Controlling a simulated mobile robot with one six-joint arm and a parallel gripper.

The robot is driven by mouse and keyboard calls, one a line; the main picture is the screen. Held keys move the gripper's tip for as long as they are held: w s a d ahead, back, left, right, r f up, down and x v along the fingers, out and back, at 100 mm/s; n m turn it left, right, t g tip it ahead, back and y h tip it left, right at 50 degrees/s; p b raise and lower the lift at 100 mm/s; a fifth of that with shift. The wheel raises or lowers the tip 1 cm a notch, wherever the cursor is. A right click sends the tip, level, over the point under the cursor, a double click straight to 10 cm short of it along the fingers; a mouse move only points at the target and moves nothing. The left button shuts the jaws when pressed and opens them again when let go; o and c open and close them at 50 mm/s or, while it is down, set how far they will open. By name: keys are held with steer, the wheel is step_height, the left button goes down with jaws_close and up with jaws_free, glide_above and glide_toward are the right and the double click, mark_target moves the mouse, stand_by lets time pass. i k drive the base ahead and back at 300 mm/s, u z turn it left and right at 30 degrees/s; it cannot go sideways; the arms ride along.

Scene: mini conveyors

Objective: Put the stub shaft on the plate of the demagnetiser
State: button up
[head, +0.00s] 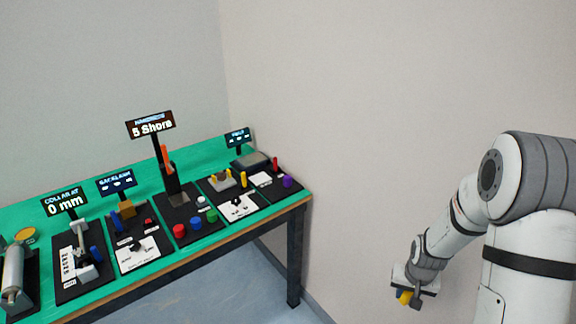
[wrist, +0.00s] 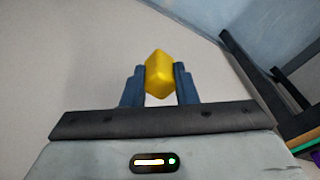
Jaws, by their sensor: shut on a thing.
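My gripper (wrist: 160,85) is shut on a yellow piece (wrist: 161,72) with flat facets, held between its two dark fingers. In the head view the same yellow piece (head: 404,297) hangs below my gripper (head: 408,292), in the air to the right of the bench and apart from it. It may be the stub shaft; its full shape is partly hidden.
The green bench (head: 105,197) holds several black stations. A red cylinder (head: 275,164) and a purple piece (head: 288,181) stand near the grey block. A hardness station (head: 172,180) rises tall mid-bench.

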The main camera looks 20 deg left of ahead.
mark_target(252, 158)
steer(key=u, duration=0.95)
steer(key=i, duration=0.35)
steer(key=u, duration=0.3)
